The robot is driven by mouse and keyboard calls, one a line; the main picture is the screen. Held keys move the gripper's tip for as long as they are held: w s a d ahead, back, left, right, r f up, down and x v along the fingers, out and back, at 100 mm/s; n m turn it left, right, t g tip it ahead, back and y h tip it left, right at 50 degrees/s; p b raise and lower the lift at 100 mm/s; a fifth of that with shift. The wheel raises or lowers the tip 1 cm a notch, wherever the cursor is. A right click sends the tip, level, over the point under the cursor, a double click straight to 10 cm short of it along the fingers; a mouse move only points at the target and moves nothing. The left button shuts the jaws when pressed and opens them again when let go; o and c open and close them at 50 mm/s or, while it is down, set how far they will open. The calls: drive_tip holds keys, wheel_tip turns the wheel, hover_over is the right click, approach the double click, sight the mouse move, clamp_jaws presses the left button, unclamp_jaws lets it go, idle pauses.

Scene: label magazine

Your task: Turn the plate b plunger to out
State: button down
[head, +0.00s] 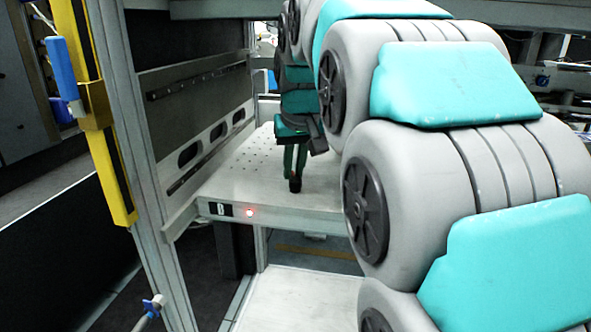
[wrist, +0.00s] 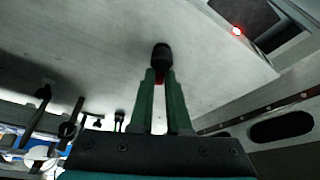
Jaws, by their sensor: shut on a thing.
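The grey metal plate (head: 245,178) lies flat in the frame, with a small black-and-white marking (head: 221,210) on its front edge that is too small to read surely. A black plunger knob (head: 295,185) stands at the plate's front part, and it also shows in the wrist view (wrist: 162,53). My gripper (head: 295,174) points down with its green fingers shut on the plunger. In the wrist view the fingertips (wrist: 160,77) close around it just by the black knob, with a bit of red between them. The plunger's lower part is hidden.
A red light (head: 249,212) glows on the plate's front edge, beside the marking. A slotted side rail (head: 205,140) borders the plate on the left. A grey post (head: 130,150) with a yellow strip stands at the front left. A lower pale shelf (head: 300,300) lies beneath.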

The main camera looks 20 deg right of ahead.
drive_tip(key=n, duration=0.1)
drive_tip(key=n+y, duration=0.1)
drive_tip(key=n, duration=0.2)
drive_tip(key=shift+a+f+y, duration=0.1)
drive_tip(key=shift+a+y, duration=0.2)
drive_tip(key=shift+y, duration=0.1)
drive_tip(key=shift+n+y, duration=0.5)
drive_tip(key=shift+n, duration=1)
drive_tip(key=shift+s+g, duration=0.1)
drive_tip(key=shift+g, duration=0.2)
drive_tip(key=c, duration=0.9)
unclamp_jaws()
drive_tip(key=shift+s+d+r, duration=0.15)
drive_tip(key=shift+s+r, duration=0.05)
drive_tip(key=shift+r, duration=0.4)
drive_tip(key=s+d, duration=0.1)
drive_tip(key=s, duration=0.2)
drive_tip(key=s+d, duration=0.2)
drive_tip(key=s, duration=0.2)
drive_tip(key=s+d+b, duration=0.1)
drive_tip(key=s+d, duration=0.1)
drive_tip(key=s, duration=0.1)
drive_tip(key=shift+s+d, duration=0.2)
drive_tip(key=shift+s, duration=0.15)
